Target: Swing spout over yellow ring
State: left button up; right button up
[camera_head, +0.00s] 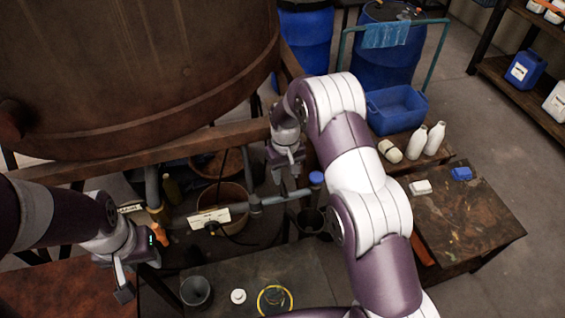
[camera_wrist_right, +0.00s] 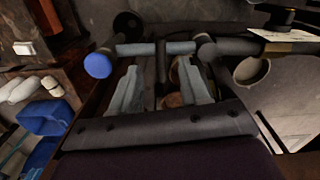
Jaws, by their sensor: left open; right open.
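The spout is a grey pipe (camera_head: 285,198) running right from a labelled valve area, with a blue end knob (camera_head: 316,178). The yellow ring (camera_head: 275,300) lies on the dark table at the bottom of the head view, nearer than the spout. My right gripper (camera_head: 286,178) is open just above the pipe. In the right wrist view the pipe (camera_wrist_right: 140,48) and blue knob (camera_wrist_right: 98,65) lie beyond the open fingers (camera_wrist_right: 160,72); a dark bar stands between them, contact unclear. My left gripper (camera_head: 126,284) is open and empty at the left, away from the spout.
A grey cup (camera_head: 196,291) and a small white piece (camera_head: 238,296) stand left of the ring. A large rusty vat (camera_head: 140,70) fills the upper left. White bottles (camera_head: 434,138) stand on a bench at right.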

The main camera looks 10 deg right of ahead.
aim_at(282, 185)
jog(key=w, duration=0.2)
jog(key=shift+w+a+r+n, duration=0.1)
jog(key=shift+w+r+n, duration=0.2)
jog(key=shift+w, duration=0.05)
notch_tip(282, 185, down, 11)
jog(key=p, duration=0.3)
jog(key=shift+f, duration=0.5)
grip_shut()
